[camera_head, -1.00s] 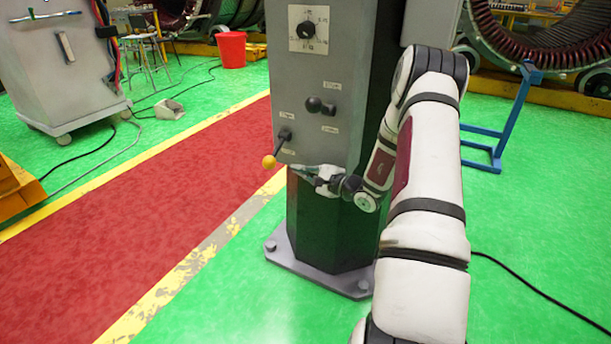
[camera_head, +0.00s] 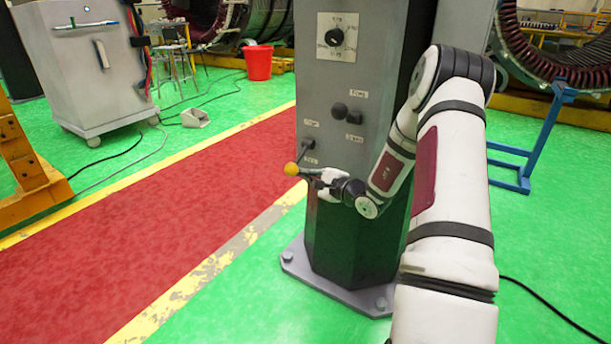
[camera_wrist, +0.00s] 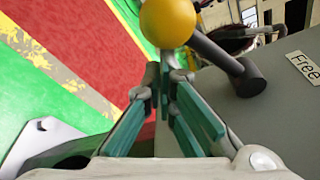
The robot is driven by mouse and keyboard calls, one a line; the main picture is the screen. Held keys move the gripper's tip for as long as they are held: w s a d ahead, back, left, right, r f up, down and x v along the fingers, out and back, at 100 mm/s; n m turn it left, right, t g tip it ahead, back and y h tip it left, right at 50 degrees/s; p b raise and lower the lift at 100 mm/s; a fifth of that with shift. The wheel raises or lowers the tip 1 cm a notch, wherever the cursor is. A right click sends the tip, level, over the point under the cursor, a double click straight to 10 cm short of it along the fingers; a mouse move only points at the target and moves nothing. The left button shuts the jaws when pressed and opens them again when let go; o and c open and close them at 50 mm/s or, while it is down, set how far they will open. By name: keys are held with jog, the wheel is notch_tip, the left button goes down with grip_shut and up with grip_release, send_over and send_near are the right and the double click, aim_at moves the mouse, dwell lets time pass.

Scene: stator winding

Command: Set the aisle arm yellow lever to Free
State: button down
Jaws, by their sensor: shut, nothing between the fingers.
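The lever's yellow knob (camera_head: 291,169) is at the end of a dark rod that slants down and left from its pivot (camera_head: 307,145) on the grey column. In the wrist view the knob (camera_wrist: 168,22) is just beyond my fingertips, with the rod (camera_wrist: 214,51) running right to the pivot. A "Free" label (camera_wrist: 304,66) is on the panel beside the pivot. My gripper (camera_head: 306,171) is shut and empty, its tips close to the knob at its right; I cannot tell whether they touch it. It also shows in the wrist view (camera_wrist: 168,72).
The grey column (camera_head: 350,78) also carries a dial (camera_head: 334,38) and a second dark knob (camera_head: 339,110). Its base plate (camera_head: 300,262) is bolted to the floor. A red walkway (camera_head: 150,228) is clear at left. A blue stand (camera_head: 540,130) is at right.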

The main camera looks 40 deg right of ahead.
aim_at(298, 159)
jog(key=shift+a+r+m+p, duration=0.2)
jog(key=shift+m+p, duration=0.1)
jog(key=shift+p, duration=0.1)
jog(key=shift+s+a+r+p, duration=0.1)
jog(key=shift+a+p, duration=0.1)
jog(key=shift+p, duration=0.1)
jog(key=r+m+p, duration=0.2)
jog(key=p, duration=0.1)
jog(key=a+r+m+g+y+p, duration=0.1)
jog(key=r+m+p, duration=0.1)
jog(key=m+p, duration=0.1)
jog(key=s+a+r+m+y+p, duration=0.1)
jog(key=r+m+p, duration=0.1)
jog(key=p, duration=0.1)
jog(key=shift+a+g, duration=0.25)
jog(key=shift+g, duration=0.15)
jog(key=shift+r+m+p, duration=0.3)
jog(key=shift+r+p, duration=0.05)
jog(key=shift+p, duration=0.2)
jog(key=shift+r, duration=0.15)
